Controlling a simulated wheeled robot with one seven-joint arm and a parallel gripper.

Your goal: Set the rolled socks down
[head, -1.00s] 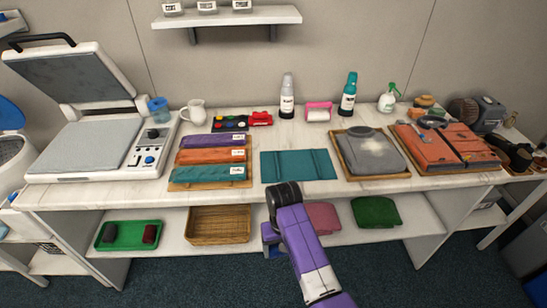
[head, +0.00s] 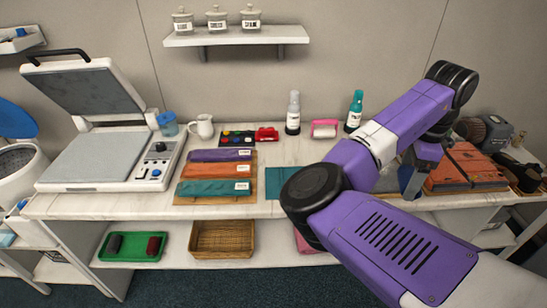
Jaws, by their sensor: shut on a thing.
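My gripper (head: 411,181) is at the end of my arm, which reaches across the right side of the head view. It points down over the right part of the worktable (head: 60,205). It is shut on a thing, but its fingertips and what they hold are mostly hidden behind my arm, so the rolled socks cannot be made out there. Two small rolled bundles, one dark (head: 114,244) and one dark red (head: 153,246), lie apart in the green tray (head: 133,260) on the lower shelf at the left.
A wicker basket (head: 222,257) on the lower shelf looks empty. The tabletop holds a heat press (head: 95,160), a board of folded cloths (head: 215,188), a teal cloth (head: 283,181), bottles (head: 293,115) and an orange folded stack (head: 465,165). My arm hides much of the right side.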

